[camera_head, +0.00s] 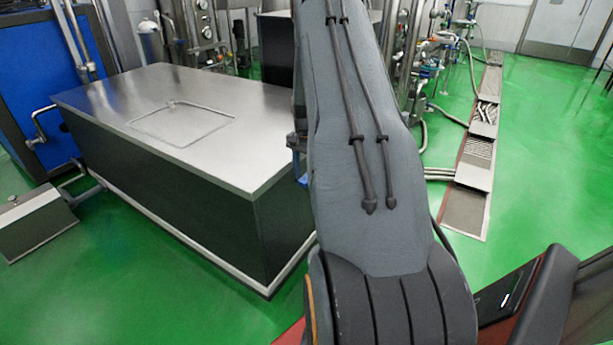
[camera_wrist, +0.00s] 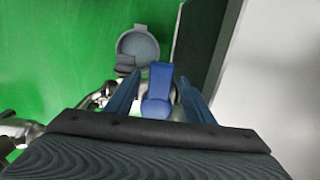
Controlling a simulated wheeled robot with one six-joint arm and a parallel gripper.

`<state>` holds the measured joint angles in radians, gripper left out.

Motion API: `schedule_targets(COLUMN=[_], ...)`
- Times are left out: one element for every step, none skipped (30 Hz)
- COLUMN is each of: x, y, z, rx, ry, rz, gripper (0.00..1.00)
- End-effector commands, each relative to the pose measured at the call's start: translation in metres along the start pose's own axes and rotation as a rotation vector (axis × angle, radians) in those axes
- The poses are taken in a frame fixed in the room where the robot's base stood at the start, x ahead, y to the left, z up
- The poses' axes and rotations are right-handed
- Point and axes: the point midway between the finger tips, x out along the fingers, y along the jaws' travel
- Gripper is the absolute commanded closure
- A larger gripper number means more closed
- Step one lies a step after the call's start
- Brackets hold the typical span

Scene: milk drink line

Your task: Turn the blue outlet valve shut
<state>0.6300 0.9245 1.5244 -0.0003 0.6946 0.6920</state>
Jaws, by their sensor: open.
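The blue outlet valve handle (camera_wrist: 157,88) shows in the wrist view, just beyond my gripper's palm. It is a flat blue lever with a rounded near end, and metal fittings lie beneath it. My gripper (camera_wrist: 162,92) is open, with one blue-grey finger on each side of the handle. The fingers look apart from it, though the left one is close.
A large steel-topped tank (camera_head: 105,97) with dark sides stands left of my arm. A round grey cup-like part (camera_wrist: 138,45) lies beyond the handle in the wrist view. The green floor (camera_head: 535,130) is open on the right, beside a drain channel (camera_head: 465,208).

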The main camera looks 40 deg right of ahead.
Motion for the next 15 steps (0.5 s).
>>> schedule_targets(x=[-0.006, -0.01, -0.016, -0.021, -0.026, -0.033, -0.038, -0.043, -0.049, -0.053, -0.057, -0.062, -0.065, -0.067, -0.07], y=[0.0, 0.0, -0.001, -0.001, -0.001, -0.001, -0.001, -0.001, 0.0, 0.0, 0.0, 0.001, 0.001, 0.001, 0.001], z=[-0.001, -0.001, -0.001, -0.001, 0.0, 0.0, -0.001, 0.0, -0.001, -0.001, -0.001, -0.001, -0.001, -0.001, 0.0], rx=[0.0, 0.0, 0.0, -0.001, -0.001, -0.001, -0.001, -0.001, 0.0, 0.001, 0.001, 0.001, 0.001, 0.001, 0.001], ry=[0.001, 0.002, 0.002, 0.003, 0.003, 0.002, 0.003, 0.003, 0.002, 0.002, 0.002, 0.002, 0.001, 0.001, 0.0], rz=[-0.001, -0.001, -0.002, -0.003, -0.002, -0.002, -0.002, -0.002, -0.002, -0.002, -0.001, -0.001, -0.001, 0.0, 0.0], gripper=[0.52, 0.52, 0.52, 0.52, 0.52, 0.52, 0.52, 0.52, 0.52, 0.52, 0.52, 0.52, 0.52, 0.52, 0.52])
